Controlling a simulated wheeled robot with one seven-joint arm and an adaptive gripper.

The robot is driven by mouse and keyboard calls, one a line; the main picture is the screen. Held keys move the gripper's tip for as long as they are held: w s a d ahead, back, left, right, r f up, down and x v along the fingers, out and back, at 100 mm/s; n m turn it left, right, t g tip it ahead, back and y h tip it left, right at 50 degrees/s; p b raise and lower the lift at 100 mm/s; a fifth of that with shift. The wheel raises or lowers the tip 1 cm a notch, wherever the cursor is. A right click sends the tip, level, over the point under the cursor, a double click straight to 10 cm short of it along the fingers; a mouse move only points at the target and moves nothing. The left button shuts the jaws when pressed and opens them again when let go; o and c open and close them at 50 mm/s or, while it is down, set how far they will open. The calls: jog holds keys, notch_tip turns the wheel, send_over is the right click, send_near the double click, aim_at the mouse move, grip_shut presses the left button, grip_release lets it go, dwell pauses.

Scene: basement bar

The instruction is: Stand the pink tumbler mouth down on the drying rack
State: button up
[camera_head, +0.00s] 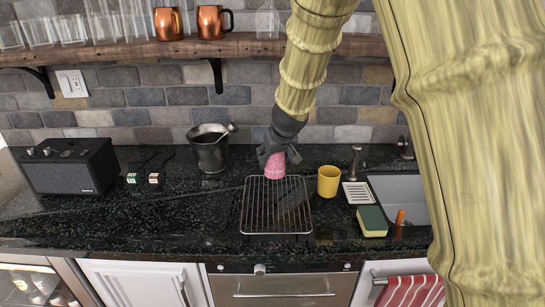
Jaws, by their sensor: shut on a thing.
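The pink tumbler (275,168) is in my gripper (277,154), at the back end of the drying rack. The dark fingers come down from above and close around its upper part. Its lower part shows below them and looks near upright. Which end is the mouth cannot be told. The drying rack (276,228) is a wire grid lying on the black counter, and the rest of it is bare. Whether the tumbler touches the rack or hangs just above it cannot be told.
A yellow cup (328,181) stands close to the rack's right side. A sponge (372,221), a white drain tray (357,193) and the sink (402,190) are further right. A dark metal bucket (209,150) stands behind left.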

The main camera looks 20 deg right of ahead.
aim_at(279, 161)
jog(key=shift+f+b, duration=1.5)
jog(key=shift+f, duration=0.95)
jog(key=shift+f, duration=0.3)
jog(key=o, duration=1.1)
jog(key=v, duration=1.1)
jog(key=shift+s+r, duration=0.25)
jog(key=shift+r, duration=0.1)
jog(key=shift+w+r+p+v, duration=0.2)
jog(key=shift+p+v, duration=0.7)
jog(key=shift+v, duration=0.35)
jog(key=shift+w+r+p+v, duration=0.1)
jog(key=shift+w+p+v, duration=0.1)
jog(key=shift+p+v, duration=0.9)
jog(key=shift+w+r+p+v, duration=0.1)
jog(key=shift+w+p+v, duration=0.15)
jog(key=shift+p+v, duration=0.8)
jog(key=shift+s+r+b, duration=0.15)
jog(key=shift+r+b, duration=0.15)
jog(key=shift+b, duration=0.05)
